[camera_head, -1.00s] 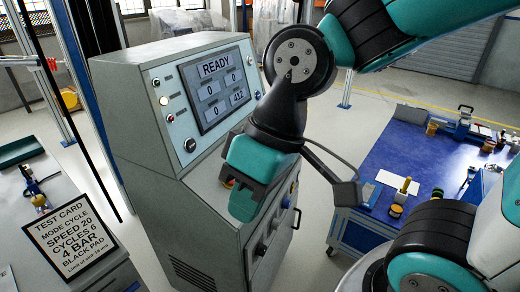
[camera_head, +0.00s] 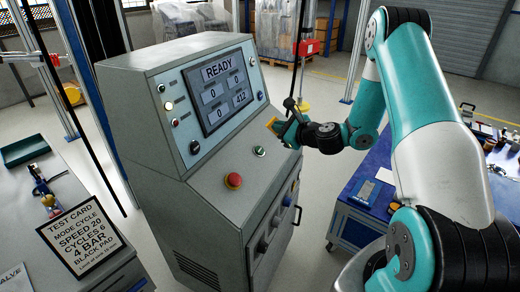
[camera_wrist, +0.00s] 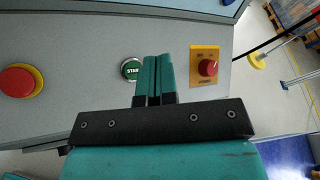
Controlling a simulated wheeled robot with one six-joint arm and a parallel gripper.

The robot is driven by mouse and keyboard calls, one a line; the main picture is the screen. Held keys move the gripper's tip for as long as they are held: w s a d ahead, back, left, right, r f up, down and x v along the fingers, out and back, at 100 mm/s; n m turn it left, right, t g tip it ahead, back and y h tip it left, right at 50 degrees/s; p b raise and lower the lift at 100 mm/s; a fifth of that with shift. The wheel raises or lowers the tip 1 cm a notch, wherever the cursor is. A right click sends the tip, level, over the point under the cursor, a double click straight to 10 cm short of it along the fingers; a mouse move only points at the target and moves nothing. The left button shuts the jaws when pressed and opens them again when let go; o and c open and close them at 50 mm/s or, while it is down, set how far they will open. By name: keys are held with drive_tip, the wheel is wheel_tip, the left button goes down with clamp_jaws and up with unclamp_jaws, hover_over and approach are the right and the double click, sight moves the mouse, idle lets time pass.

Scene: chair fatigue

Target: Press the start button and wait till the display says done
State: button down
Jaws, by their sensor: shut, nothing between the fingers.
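The grey console's display (camera_head: 217,91) reads READY, with 0, 0, 0 and 412 in its boxes. The green start button (camera_head: 260,151) is on the sloped panel; in the wrist view, its START label shows on the button (camera_wrist: 131,70). My gripper (camera_head: 281,128) is over the panel's right part, behind and to the right of the button in the head view. In the wrist view, my gripper's teal fingers (camera_wrist: 158,60) are shut together and empty, just right of the start button and partly overlapping its edge. Contact with the panel cannot be told.
A red mushroom button (camera_head: 233,180) on a yellow ring is left of the start button. A red knob (camera_wrist: 207,67) on a yellow plate is right of my fingers. A test card (camera_head: 80,238) stands on the left bench. A blue table (camera_head: 358,208) is at the right.

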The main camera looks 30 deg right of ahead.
sight(260, 150)
drive_tip(key=shift+f, duration=0.1)
drive_tip(key=shift+w+a+f+b, duration=0.4)
drive_tip(key=shift+w+f+b, duration=0.3)
drive_tip(key=shift+f, duration=0.55)
drive_tip(key=shift+w+a+f+b, duration=0.45)
drive_tip(key=shift+w+f+b, duration=0.2)
drive_tip(key=shift+f, duration=0.55)
drive_tip(key=shift+w+a+f+b, duration=0.4)
drive_tip(key=shift+w+f+b, duration=0.3)
drive_tip(key=shift+f, duration=0.55)
drive_tip(key=shift+f, duration=0.1)
drive_tip(key=shift+w+a+f, duration=0.1)
drive_tip(key=shift+w+f, duration=0.1)
drive_tip(key=shift+w+a+f, duration=0.1)
drive_tip(key=shift+w+f, duration=0.05)
drive_tip(key=shift+f, duration=0.2)
drive_tip(key=shift+r, duration=0.15)
idle(0.3)
drive_tip(key=shift+s+d+r, duration=0.2)
drive_tip(key=shift+s+r, duration=0.2)
drive_tip(key=shift+r, duration=0.15)
drive_tip(key=shift+r, duration=0.1)
